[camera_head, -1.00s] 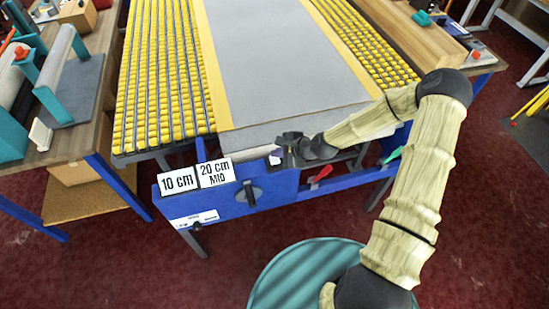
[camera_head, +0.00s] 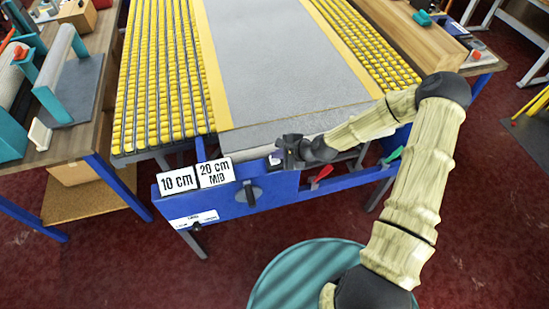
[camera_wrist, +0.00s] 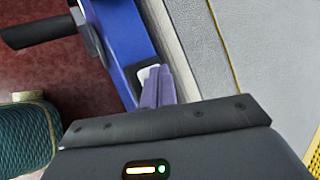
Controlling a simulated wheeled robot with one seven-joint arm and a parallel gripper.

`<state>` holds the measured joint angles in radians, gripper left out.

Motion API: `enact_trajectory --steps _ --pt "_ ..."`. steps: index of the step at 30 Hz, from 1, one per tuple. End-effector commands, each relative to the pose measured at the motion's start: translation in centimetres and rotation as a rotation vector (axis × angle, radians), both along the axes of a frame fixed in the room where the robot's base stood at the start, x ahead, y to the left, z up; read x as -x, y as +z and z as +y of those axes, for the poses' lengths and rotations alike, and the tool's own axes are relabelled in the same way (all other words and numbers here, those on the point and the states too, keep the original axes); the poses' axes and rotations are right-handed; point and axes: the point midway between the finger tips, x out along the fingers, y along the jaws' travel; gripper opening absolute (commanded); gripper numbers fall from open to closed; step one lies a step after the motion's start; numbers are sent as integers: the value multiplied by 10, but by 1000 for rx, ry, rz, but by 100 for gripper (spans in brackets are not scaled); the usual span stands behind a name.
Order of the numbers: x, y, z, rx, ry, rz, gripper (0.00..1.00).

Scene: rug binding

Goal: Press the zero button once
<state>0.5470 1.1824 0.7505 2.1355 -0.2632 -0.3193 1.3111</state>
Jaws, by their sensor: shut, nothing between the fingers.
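A small white button-like part (camera_head: 274,160) sits on top of the blue rail (camera_head: 225,203) at the front of the table. It also shows in the wrist view (camera_wrist: 147,73), partly hidden behind my fingertips; I cannot read any mark on it. My gripper (camera_head: 283,156) is shut and empty, with its tips right at this white part. In the wrist view the two fingers (camera_wrist: 158,76) lie together over its edge. I cannot tell whether they touch it or press it down.
The rail carries a "10 cm" plate (camera_head: 177,181), a "20 cm MID" plate (camera_head: 216,173), a black knob (camera_head: 249,193), a red lever (camera_head: 320,175) and a green lever (camera_head: 393,155). A grey rug (camera_head: 285,65) lies behind, between yellow roller strips. A wooden bench (camera_head: 85,135) stands left.

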Motion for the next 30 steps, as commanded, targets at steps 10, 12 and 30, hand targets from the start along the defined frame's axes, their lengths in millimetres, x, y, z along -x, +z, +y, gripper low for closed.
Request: enact_trajectory --steps 10,12,30 --pt "0 -4 0 0 -1 1 0" --pt "0 -5 0 0 -1 1 0" --pt "0 -9 0 1 -1 1 0"
